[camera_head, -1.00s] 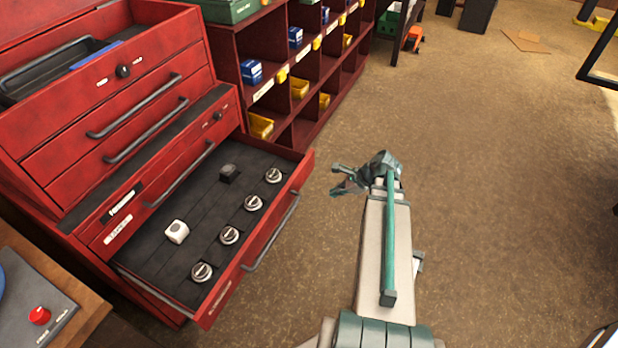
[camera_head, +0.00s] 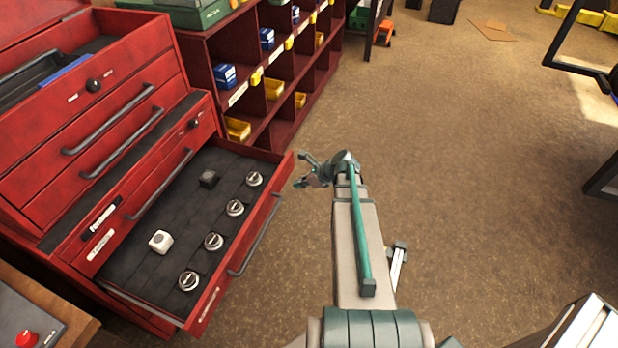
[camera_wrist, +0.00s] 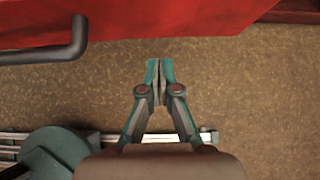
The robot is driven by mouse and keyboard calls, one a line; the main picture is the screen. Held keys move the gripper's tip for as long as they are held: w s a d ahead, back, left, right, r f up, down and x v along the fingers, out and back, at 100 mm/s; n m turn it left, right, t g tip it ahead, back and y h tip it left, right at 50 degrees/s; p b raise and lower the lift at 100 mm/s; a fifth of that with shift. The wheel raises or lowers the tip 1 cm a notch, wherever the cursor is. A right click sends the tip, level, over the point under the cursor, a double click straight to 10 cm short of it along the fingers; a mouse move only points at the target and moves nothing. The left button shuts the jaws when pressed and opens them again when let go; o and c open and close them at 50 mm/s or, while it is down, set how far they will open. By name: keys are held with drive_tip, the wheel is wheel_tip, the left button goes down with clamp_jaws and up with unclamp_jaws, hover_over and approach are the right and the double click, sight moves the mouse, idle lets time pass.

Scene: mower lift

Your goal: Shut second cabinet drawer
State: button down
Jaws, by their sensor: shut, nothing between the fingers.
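The red tool cabinet (camera_head: 95,155) stands at the left in the head view. Its second drawer (camera_head: 262,220) is pulled far out, with a dark bar handle (camera_head: 255,240) on its front. Inside lie several round silver-topped pieces, a white cube (camera_head: 160,241) and a dark block (camera_head: 209,178). My gripper (camera_head: 302,170) is just right of the drawer's far front corner, apart from it as far as I can tell. In the wrist view my gripper (camera_wrist: 160,68) is shut and empty, with the red drawer front (camera_wrist: 180,22) and handle end (camera_wrist: 70,45) ahead of it.
A dark red shelf unit (camera_head: 215,85) with blue boxes and yellow bins stands behind the cabinet. A bench with a red button (camera_head: 27,338) is at the lower left. A dark frame (camera_head: 560,45) stands at the right. The floor between is clear.

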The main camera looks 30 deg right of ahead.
sight(282, 183)
drive_tip(key=shift+w+a+p, duration=0.3)
drive_tip(key=shift+w+a, duration=0.3)
drive_tip(key=shift+w, duration=0.2)
drive_tip(key=shift+w+a+p, duration=0.25)
drive_tip(key=shift+w+a, duration=0.3)
drive_tip(key=shift+w, duration=0.25)
